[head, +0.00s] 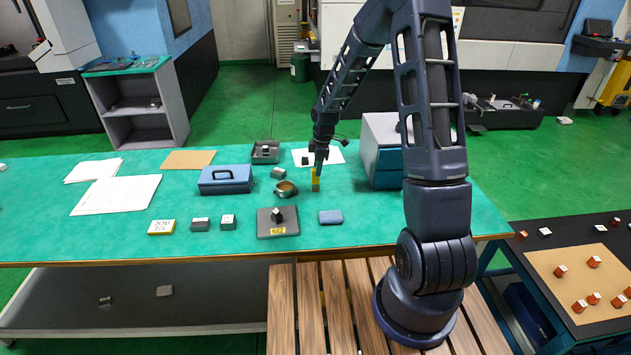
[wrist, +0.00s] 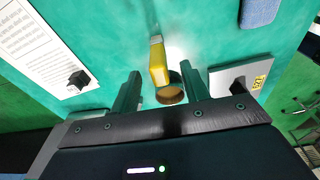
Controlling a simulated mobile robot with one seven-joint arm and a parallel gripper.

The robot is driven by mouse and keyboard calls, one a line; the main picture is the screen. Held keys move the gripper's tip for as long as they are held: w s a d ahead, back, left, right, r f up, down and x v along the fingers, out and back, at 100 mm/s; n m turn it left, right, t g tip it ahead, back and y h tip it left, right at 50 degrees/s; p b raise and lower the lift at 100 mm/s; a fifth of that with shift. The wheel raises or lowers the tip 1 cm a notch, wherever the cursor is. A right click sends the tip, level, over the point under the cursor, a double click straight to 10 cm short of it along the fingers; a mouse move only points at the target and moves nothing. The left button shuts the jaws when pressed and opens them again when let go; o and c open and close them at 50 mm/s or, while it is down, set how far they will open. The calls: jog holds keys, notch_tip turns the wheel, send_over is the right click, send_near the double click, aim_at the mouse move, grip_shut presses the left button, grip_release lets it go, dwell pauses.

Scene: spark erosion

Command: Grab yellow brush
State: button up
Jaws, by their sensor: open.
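The yellow brush (head: 315,184) is on the green tabletop near the middle, directly below my gripper (head: 319,160) in the head view. In the wrist view the brush (wrist: 158,64) has a yellow body and a paler far end, and lies between the lines of my two fingers. My gripper (wrist: 160,76) is open, with one finger on each side of the brush and nothing held. In the head view the fingertips overlap the top of the brush, so I cannot tell whether they touch it.
A round metal dish (head: 286,188) stands close beside the brush; it also shows in the wrist view (wrist: 171,95). A blue case (head: 226,180), a grey plate with a yellow label (head: 290,231), a blue block (head: 330,217) and a blue-grey cabinet (head: 380,160) surround it.

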aim_at(315, 183)
jog(key=shift+w+a+f, duration=0.1)
jog(key=shift+a+f, duration=0.1)
jog(key=shift+f, duration=0.9)
jog(key=shift+s+a+f, duration=0.1)
jog(key=shift+a+f, duration=0.05)
jog(key=shift+f, duration=0.95)
jog(key=shift+w+a+f, duration=0.1)
jog(key=shift+a+f, duration=0.1)
jog(key=shift+f, duration=0.9)
grip_shut()
jog(key=shift+r, duration=0.1)
